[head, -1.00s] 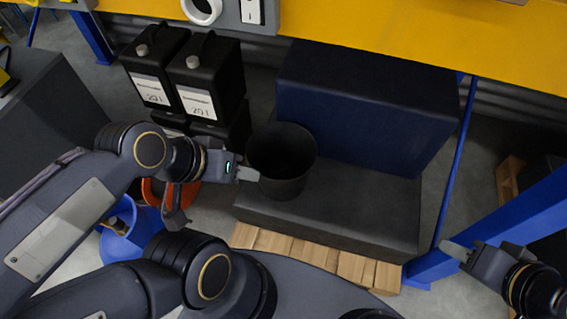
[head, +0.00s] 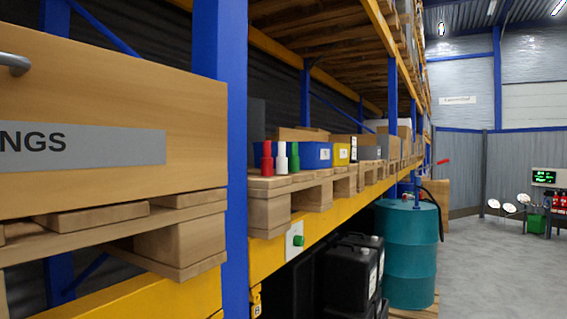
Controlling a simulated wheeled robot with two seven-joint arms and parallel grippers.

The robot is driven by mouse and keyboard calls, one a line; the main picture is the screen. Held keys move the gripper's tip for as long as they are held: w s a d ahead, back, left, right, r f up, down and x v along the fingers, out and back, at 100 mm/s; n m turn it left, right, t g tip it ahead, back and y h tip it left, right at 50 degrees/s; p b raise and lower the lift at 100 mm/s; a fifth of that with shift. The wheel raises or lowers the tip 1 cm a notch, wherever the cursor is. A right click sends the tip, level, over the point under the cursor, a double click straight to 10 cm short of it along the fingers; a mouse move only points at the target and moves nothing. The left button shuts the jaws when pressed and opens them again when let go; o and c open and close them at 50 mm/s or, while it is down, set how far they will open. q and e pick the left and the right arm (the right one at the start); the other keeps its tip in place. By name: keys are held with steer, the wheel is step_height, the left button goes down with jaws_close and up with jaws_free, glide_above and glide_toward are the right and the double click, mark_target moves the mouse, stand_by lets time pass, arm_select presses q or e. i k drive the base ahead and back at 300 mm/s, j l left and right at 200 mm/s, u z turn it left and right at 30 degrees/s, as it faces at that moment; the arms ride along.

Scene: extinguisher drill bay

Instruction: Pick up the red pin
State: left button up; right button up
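A red pin (head: 267,158) stands upright at the near end of a wooden pallet (head: 268,183) on the yellow rack beam. It is the leftmost of three similar pins, beside a white pin (head: 281,157) and a green pin (head: 294,157). Neither of my grippers shows in the head view now, so their state and place are hidden.
A blue rack post (head: 233,150) stands just left of the pins. A large wooden crate (head: 100,120) fills the left. Blue and yellow bins (head: 314,154) sit behind the pins. Black canisters (head: 350,275) and a teal drum (head: 408,255) stand below.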

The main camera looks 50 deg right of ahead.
mark_target(267, 144)
steer(key=z, duration=1.55)
